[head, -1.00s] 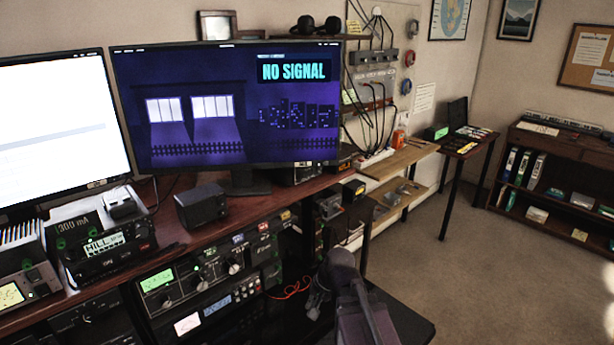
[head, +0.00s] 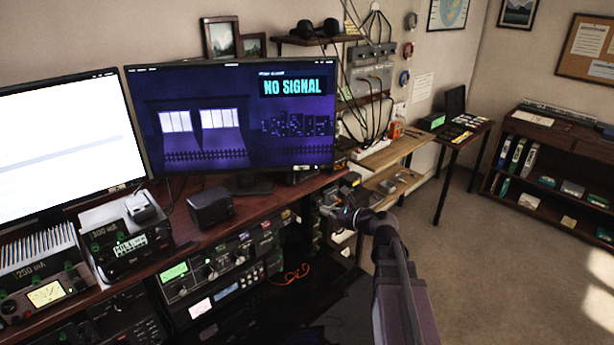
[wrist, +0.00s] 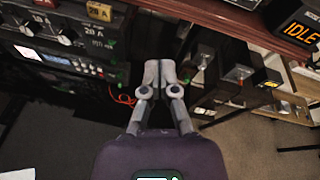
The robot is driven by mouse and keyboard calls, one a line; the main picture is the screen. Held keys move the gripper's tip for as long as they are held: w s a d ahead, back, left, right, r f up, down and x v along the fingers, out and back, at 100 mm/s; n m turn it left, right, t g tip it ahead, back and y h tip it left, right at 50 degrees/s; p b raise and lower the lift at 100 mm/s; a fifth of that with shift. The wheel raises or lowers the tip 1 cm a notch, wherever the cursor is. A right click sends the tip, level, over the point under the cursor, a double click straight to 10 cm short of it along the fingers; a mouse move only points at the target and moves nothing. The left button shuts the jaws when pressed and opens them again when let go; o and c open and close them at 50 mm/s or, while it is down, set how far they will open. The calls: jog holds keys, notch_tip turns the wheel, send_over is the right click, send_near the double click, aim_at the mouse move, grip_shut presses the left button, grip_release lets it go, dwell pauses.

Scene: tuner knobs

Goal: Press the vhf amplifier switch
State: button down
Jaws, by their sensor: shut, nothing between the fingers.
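My gripper (wrist: 158,72) is shut and empty, its two grey fingers together in the middle of the wrist view. In the head view my gripper (head: 328,212) is small, in front of the right end of the desk. No label that reads as the vhf amplifier switch is legible. Right of the fingers in the wrist view stand dark boxes with metal toggles or levers: one box (wrist: 238,78) has a yellow label, and another (wrist: 203,62) is nearer the fingers. My gripper appears apart from them. Which one is the vhf amplifier is unclear.
A rack of radio units (wrist: 62,62) with knobs is left of the fingers. An IDLE display box (wrist: 298,30) sits at upper right. The wooden desk edge (wrist: 200,10) crosses above. A red cable (wrist: 122,99) hangs by the rack. Open floor (head: 470,270) lies to the right.

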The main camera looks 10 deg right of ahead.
jog(key=d+r+m, duration=0.1)
jog(key=d+r+m+t+p, duration=0.1)
jog(key=r+m, duration=0.1)
jog(key=d+r+m+t, duration=0.1)
jog(key=shift+w+d+r, duration=0.15)
jog(key=shift+w+r, duration=0.05)
jog(key=shift+w, duration=0.2)
